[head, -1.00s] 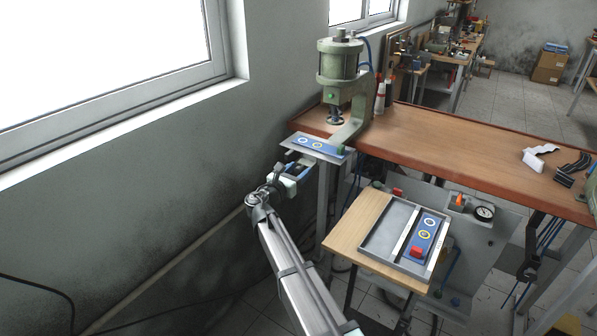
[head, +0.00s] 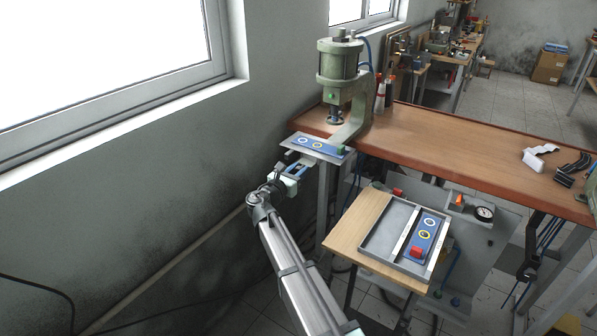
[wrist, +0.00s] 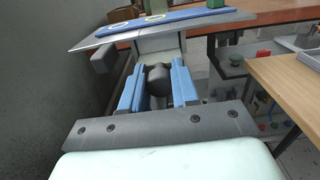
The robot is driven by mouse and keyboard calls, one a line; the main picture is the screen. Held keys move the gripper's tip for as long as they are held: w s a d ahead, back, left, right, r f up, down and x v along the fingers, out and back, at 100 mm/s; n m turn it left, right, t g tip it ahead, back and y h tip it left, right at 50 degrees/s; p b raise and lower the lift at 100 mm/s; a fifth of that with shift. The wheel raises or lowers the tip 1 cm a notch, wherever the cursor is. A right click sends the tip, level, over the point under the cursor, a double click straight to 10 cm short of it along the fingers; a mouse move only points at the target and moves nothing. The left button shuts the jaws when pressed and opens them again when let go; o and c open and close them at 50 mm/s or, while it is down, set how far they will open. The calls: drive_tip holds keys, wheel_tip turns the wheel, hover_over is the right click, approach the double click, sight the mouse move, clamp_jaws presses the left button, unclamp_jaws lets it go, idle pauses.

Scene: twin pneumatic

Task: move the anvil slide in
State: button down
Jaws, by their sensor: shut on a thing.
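The anvil slide is a flat grey plate (head: 292,144) at the left end of the bench, below and in front of the green press (head: 342,75). It carries a blue strip (head: 309,144) with a white ring, a yellow ring and a green block at its right end. In the wrist view the plate edge (wrist: 100,38) is at the top. My gripper (head: 303,164) is at the front of the plate. Its blue fingers (wrist: 158,85) are shut on a dark rounded knob (wrist: 158,78) below the plate edge. The knob's far side is hidden.
A side stand with a wooden top (head: 358,228) and a grey tray (head: 377,237) is at the right; a similar blue strip with a red block lies in the tray. The wall is close on the left. The bench top (head: 450,150) is clear in the middle.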

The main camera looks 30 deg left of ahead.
drive_tip(key=w, duration=1.3)
drive_tip(key=c, duration=0.9)
unclamp_jaws()
drive_tip(key=shift+o, duration=0.3)
drive_tip(key=shift+s+d, duration=0.1)
drive_tip(key=shift+s, duration=0.35)
drive_tip(key=s, duration=1.3)
drive_tip(key=shift+s, duration=0.1)
